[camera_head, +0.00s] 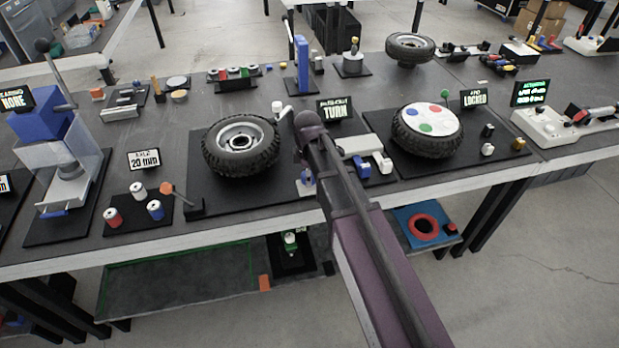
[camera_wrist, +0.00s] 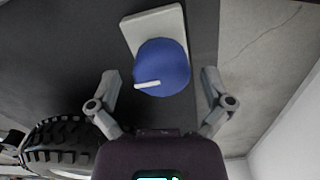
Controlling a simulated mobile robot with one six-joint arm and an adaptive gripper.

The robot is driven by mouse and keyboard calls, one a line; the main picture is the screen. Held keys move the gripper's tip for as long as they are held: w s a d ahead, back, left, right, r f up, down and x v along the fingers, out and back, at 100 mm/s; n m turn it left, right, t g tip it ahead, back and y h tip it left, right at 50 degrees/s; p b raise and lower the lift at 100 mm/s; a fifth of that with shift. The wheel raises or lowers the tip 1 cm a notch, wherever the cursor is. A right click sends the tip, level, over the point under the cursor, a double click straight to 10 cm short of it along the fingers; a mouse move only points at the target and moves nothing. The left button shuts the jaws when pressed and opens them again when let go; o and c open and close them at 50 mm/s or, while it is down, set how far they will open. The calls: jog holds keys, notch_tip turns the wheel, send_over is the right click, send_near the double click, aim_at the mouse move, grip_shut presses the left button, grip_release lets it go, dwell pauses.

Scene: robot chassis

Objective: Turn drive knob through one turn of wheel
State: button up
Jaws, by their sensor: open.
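A blue round knob (camera_wrist: 170,58) with a white pointer bar sits on a pale block (camera_wrist: 143,28) in the wrist view. The bar lies nearly level across the knob's lower left. My gripper (camera_wrist: 160,78) is open, with one finger on each side of the knob and visible gaps between. In the head view a black tyre on a grey rim, the wheel (camera_head: 241,142), lies on a dark mat left of my arm. Its tread also shows at the lower left of the wrist view (camera_wrist: 62,142). My arm hides my fingers in the head view.
A sign reading "TURN" (camera_head: 335,109) stands behind my arm. A second wheel with coloured dots (camera_head: 428,128) lies to the right. Coloured cylinders (camera_head: 138,190) stand on a pad at left. The bench's front edge runs close beneath my arm.

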dwell(0.3)
jog(key=c, duration=1.1)
